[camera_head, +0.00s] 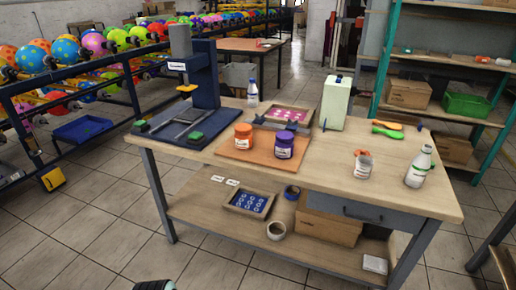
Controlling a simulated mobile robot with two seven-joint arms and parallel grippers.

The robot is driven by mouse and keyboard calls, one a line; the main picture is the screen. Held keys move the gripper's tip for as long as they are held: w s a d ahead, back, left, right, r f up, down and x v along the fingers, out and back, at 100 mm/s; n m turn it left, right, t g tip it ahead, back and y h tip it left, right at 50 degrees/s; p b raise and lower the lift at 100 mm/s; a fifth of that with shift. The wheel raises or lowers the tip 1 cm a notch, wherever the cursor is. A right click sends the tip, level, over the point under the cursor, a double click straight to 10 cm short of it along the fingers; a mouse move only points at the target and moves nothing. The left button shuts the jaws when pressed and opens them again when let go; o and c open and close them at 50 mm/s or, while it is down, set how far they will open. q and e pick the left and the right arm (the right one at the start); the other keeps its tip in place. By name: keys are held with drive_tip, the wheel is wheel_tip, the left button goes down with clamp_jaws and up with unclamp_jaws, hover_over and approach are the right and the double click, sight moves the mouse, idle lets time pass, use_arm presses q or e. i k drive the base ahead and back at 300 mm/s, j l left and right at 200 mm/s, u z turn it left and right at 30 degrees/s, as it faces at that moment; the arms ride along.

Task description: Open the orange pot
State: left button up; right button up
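The orange pot (243,137) stands upright on a brown board on the worktable, left of centre. It has a white label, and an orange lid appears to sit on its top. Neither gripper can be made out. A small dark rounded part at the bottom edge, left of centre, may be mine, but I cannot tell what it is. Nothing touches the orange pot.
Tiled floor lies in front.

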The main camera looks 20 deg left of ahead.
sight(241, 142)
drive_tip(key=j, duration=1.5)
